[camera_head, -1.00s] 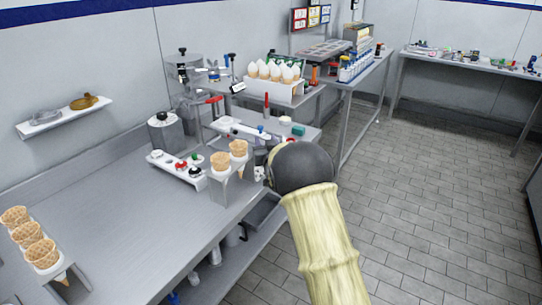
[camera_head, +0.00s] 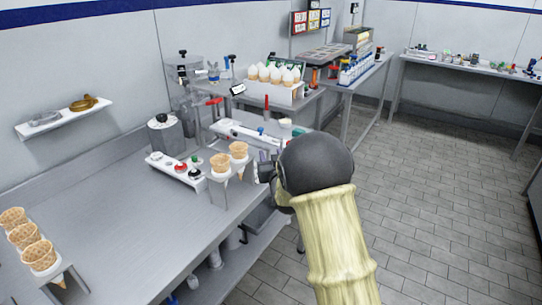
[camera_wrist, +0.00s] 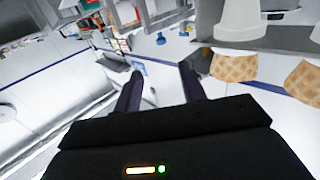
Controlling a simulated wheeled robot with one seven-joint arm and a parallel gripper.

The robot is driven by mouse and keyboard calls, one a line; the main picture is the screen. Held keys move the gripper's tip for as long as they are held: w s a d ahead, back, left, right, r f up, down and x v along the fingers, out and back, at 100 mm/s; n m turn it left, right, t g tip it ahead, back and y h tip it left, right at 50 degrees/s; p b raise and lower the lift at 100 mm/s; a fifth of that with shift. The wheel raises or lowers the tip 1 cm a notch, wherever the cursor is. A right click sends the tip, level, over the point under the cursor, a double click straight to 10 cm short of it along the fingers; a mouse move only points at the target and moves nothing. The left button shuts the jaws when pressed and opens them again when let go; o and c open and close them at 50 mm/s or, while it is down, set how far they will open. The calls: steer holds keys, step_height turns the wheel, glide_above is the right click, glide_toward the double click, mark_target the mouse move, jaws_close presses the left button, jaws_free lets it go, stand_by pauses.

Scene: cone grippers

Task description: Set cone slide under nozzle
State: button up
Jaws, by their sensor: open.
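A white slide-like rail (camera_head: 240,133) with a small blue knob (camera_head: 261,131) lies beyond the two-cone stand in the head view; I cannot tell for sure that it is the cone slide. A blue knob (camera_wrist: 160,38) also shows ahead of my fingers in the wrist view. The stand (camera_head: 220,182) holds two waffle cones (camera_head: 239,150). Two cones (camera_wrist: 235,67) show at the right of the wrist view. My gripper (camera_wrist: 158,85) is open and empty, right of the stand, partly hidden by my arm in the head view. The nozzle is not clearly visible.
More cones (camera_head: 24,235) stand in a rack at the front left. A white box of wrapped cones (camera_head: 275,92) is at the back. The middle of the steel counter (camera_head: 130,225) is clear.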

steer(key=s+d+f+g+h, duration=0.1)
steer(key=s+d+f+g, duration=0.2)
steer(key=s, duration=0.9)
steer(key=s+d+f+m+g+h, duration=0.1)
steer(key=s+d+f+g, duration=0.2)
steer(key=s+g, duration=0.4)
steer(key=s+d+f+g, duration=0.3)
steer(key=s+d+g, duration=0.1)
steer(key=s, duration=1.5)
steer(key=shift+m+g+h, duration=0.4)
steer(key=shift+g, duration=0.2)
steer(key=shift+d+f, duration=0.1)
steer(key=shift+c, duration=0.5)
